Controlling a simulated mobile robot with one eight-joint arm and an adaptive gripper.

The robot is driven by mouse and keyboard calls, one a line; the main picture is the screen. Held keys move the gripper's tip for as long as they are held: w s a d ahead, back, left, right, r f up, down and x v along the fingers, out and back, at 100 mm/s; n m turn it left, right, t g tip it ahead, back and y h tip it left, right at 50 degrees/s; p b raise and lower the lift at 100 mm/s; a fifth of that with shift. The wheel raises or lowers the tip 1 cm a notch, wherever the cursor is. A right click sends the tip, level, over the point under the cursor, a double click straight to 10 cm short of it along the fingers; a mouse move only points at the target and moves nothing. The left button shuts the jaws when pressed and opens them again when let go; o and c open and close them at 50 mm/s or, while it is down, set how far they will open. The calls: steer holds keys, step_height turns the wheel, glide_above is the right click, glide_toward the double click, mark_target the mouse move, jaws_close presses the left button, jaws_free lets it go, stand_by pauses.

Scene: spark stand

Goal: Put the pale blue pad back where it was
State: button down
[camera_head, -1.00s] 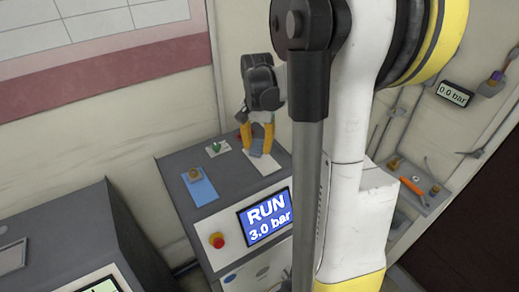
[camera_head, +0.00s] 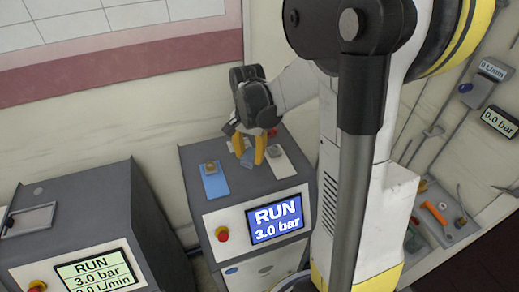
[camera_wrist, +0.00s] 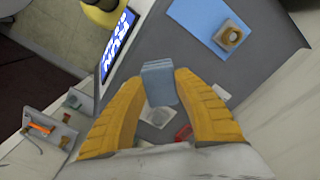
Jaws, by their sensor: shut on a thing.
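My gripper (camera_head: 248,163) is shut on the pale blue pad (camera_wrist: 159,82), with one yellow finger on each side of it. The pad shows as a small grey-blue block between the fingertips in the wrist view; in the head view it is mostly hidden by the fingers. The gripper points down over the grey top of the stand (camera_head: 192,158), between a blue sheet (camera_head: 214,185) on the left and a white sheet (camera_head: 282,165) on the right. I cannot tell whether the pad touches the top.
A brass-coloured fitting (camera_wrist: 230,37) sits on the blue sheet. A small grey piece (camera_head: 275,151) is on the white sheet. The stand's front has a red button (camera_head: 222,234) and a RUN screen (camera_head: 275,220). Another grey cabinet (camera_head: 75,215) stands left; a tool tray (camera_head: 438,212) is right.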

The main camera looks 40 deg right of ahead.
mark_target(251, 177)
steer(key=shift+f, duration=0.55)
steer(key=shift+f+b, duration=2)
steer(key=shift+f, duration=0.7)
steer(key=shift+f+b, duration=0.65)
steer(key=shift+f, duration=0.05)
steer(key=c, duration=0.9)
jaws_free()
steer(key=shift+c, duration=0.2)
steer(key=shift+r, duration=0.1)
